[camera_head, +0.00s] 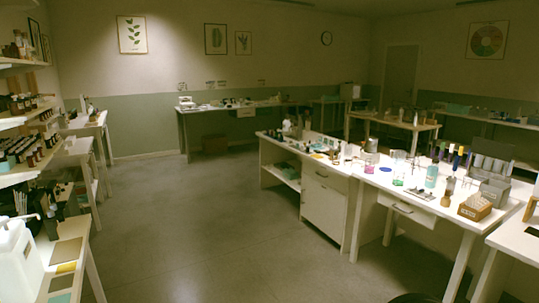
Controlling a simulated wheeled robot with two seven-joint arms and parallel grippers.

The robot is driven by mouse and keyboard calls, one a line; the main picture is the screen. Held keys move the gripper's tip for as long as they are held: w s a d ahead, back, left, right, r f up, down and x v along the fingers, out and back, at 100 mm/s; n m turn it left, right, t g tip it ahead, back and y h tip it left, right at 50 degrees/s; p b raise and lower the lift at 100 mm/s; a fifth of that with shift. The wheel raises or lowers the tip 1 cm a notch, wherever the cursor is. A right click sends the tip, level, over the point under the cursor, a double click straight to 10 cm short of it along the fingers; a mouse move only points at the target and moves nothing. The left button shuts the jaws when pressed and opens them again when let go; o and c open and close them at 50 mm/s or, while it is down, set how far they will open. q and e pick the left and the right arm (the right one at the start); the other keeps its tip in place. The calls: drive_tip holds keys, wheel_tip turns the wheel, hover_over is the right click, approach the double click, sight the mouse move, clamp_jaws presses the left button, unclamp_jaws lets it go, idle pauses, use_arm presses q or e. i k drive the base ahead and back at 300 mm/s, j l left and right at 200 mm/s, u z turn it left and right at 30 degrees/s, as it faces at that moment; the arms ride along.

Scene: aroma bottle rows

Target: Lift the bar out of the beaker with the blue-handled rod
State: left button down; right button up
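Neither of my grippers is in view. A clear glass vessel that looks like a beaker (398,163) stands on the white bench at the right. It is too small to tell whether a bar lies in it. Several upright thin items with coloured tops stand further back on the same bench, one of them blue (461,150). I cannot tell whether that one is the blue-handled rod.
Shelves of brown bottles (30,155) line the left wall. The floor (200,220) between is clear.

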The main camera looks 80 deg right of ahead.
sight(456, 163)
drive_tip(key=z, duration=0.4)
drive_tip(key=l+z, duration=0.15)
drive_tip(key=z, duration=0.3)
drive_tip(key=k+l+z, duration=0.1)
drive_tip(key=z, duration=0.75)
drive_tip(key=l+z, duration=0.1)
drive_tip(key=z, duration=0.3)
drive_tip(key=l+z, duration=0.1)
drive_tip(key=z, duration=0.3)
drive_tip(key=i+l+z, duration=0.15)
drive_tip(key=l+z, duration=0.25)
drive_tip(key=i+l+z, duration=0.15)
drive_tip(key=z, duration=0.2)
drive_tip(key=i+l+z, duration=0.2)
drive_tip(key=z, duration=0.2)
drive_tip(key=i+l+z, duration=0.1)
drive_tip(key=i+l, duration=0.2)
drive_tip(key=i+l+z, duration=0.1)
drive_tip(key=i+l, duration=0.15)
drive_tip(key=i, duration=0.25)
